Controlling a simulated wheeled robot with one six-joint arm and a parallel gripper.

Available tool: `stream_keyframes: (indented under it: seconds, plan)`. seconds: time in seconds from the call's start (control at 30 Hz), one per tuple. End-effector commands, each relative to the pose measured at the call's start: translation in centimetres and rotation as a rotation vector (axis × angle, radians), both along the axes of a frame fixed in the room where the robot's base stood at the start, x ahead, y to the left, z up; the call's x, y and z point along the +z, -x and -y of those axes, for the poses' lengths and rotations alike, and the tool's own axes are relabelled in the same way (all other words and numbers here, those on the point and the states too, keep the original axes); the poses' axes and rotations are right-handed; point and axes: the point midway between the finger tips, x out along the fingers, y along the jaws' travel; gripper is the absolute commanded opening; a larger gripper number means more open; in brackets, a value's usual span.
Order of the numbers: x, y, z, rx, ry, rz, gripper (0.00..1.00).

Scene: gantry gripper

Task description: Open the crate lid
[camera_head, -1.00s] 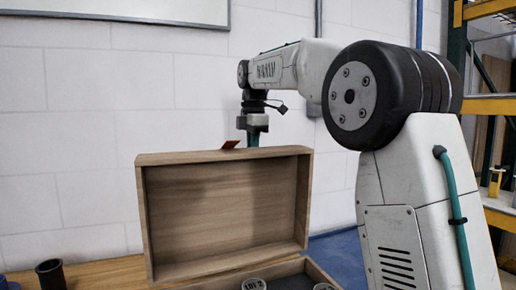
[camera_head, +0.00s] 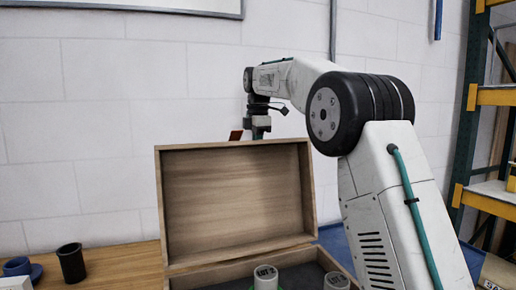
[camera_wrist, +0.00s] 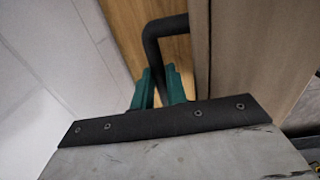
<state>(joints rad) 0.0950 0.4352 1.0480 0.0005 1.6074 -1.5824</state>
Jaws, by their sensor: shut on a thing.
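The wooden crate's lid (camera_head: 237,200) stands raised at the back of the crate, its hollow inner side facing the head camera. The crate's lower part (camera_head: 185,282) shows only partly at the bottom of the view. My gripper (camera_head: 259,133) is at the lid's top edge, its tips partly hidden behind it. In the wrist view its green fingers (camera_wrist: 160,90) are shut on a bent black handle (camera_wrist: 153,42) beside the lid's wooden face (camera_wrist: 250,50).
White-topped cylinders (camera_head: 265,276) stand in the crate. A dark cup (camera_head: 71,262) and a blue mug (camera_head: 18,267) stand on the wooden bench at left. A small red piece (camera_head: 236,135) shows above the lid. A shelf rack (camera_head: 470,110) stands at right; a wall is behind.

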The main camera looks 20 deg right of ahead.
Motion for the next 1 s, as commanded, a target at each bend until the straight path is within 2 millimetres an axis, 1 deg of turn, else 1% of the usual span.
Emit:
stream_keyframes:
  seconds: [0.03,0.07,0.1,0.13,0.17,0.4,0.53,0.67,0.8,0.9,1.0]
  plan:
    - [0.5,-0.4,0.2,-0.001,0.005,0.025,0.00]
    - [0.5,-0.4,0.2,-0.001,0.005,0.025,0.00]
    - [0.5,-0.4,0.2,-0.001,0.005,0.026,0.25]
    - [0.5,-0.4,0.2,-0.001,0.005,0.025,0.34]
    - [0.5,-0.4,0.2,-0.001,0.004,0.024,0.36]
    - [0.3,-0.3,-0.1,0.001,0.003,0.018,0.36]
    - [1.0,-0.3,-0.1,0.002,0.003,0.017,0.36]
    - [3.1,-0.2,-0.1,0.001,0.003,0.020,0.36]
    - [5.6,0.0,0.0,0.000,0.003,0.021,0.36]
    - [6.9,0.0,0.0,0.000,0.003,0.021,0.36]
    - [7.6,0.1,0.1,-0.001,0.004,0.019,0.36]
